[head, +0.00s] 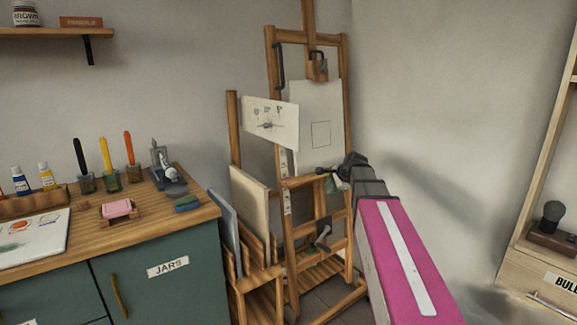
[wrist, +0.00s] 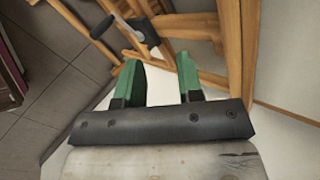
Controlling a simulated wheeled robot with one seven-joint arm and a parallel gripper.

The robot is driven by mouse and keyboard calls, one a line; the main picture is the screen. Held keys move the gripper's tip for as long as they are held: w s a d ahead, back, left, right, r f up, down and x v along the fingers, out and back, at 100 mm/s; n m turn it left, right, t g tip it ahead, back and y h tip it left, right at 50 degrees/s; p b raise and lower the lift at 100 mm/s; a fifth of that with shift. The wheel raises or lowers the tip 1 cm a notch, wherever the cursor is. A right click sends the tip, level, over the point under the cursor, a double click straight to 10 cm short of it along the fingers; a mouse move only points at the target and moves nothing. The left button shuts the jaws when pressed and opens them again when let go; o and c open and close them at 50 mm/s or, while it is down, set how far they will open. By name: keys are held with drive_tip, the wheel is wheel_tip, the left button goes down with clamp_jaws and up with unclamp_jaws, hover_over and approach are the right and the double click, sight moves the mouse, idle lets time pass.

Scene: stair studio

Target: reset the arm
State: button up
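My arm (head: 402,255), pink with a white stripe, reaches up from the lower right in the head view. Its dark far end is in front of the wooden easel's right side.
A green cabinet (head: 160,285) with a wooden top stands left, holding paint bottles, several upright tools and a pink block (head: 117,208). A rack (head: 262,275) of boards stands beside the easel. A wooden shelf unit (head: 545,262) is at right. Bare wall lies between easel and shelf.

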drive_tip(key=s+d+f+n+g+h, duration=0.1)
drive_tip(key=s+f+n+g+h, duration=0.3)
drive_tip(key=s+f+n, duration=1)
drive_tip(key=s+f+g, duration=0.2)
drive_tip(key=s+f, duration=0.9)
drive_tip(key=f, duration=0.1)
drive_tip(key=shift+s+d+f+h, duration=0.15)
drive_tip(key=shift+s+d+h, duration=0.05)
drive_tip(key=shift+s+h, duration=0.1)
